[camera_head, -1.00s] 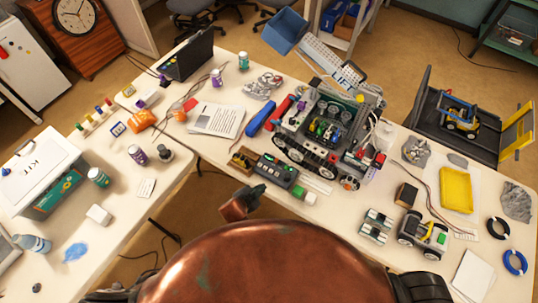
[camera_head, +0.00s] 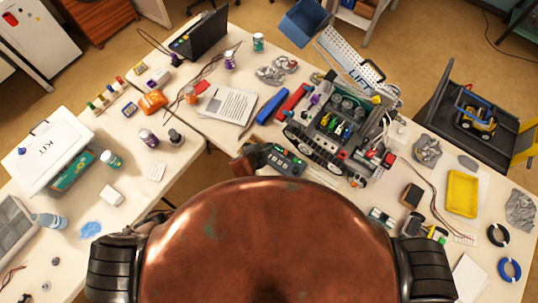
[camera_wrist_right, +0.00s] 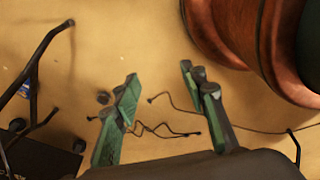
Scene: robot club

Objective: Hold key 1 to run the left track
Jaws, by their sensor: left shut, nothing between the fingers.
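The dark key box (camera_head: 287,162) lies on the table in the head view, in front of the tracked robot (camera_head: 335,122) with its grey frame and black tracks. Small keys show on its top, but I cannot read their numbers. My left gripper (camera_head: 253,151) is shut and empty at the box's left end, its dark fingers over or against that end. It hides part of the box, and I cannot tell whether a key is touched or pressed. In the right wrist view my right gripper (camera_wrist_right: 158,76) is open and empty above the floor.
A blue bar (camera_head: 272,106) and a red bar (camera_head: 293,102) lie left of the tracked robot. A printed sheet (camera_head: 228,104) lies farther left. A yellow tray (camera_head: 462,193) and grey rocks stand at right. My copper body covers the near table edge.

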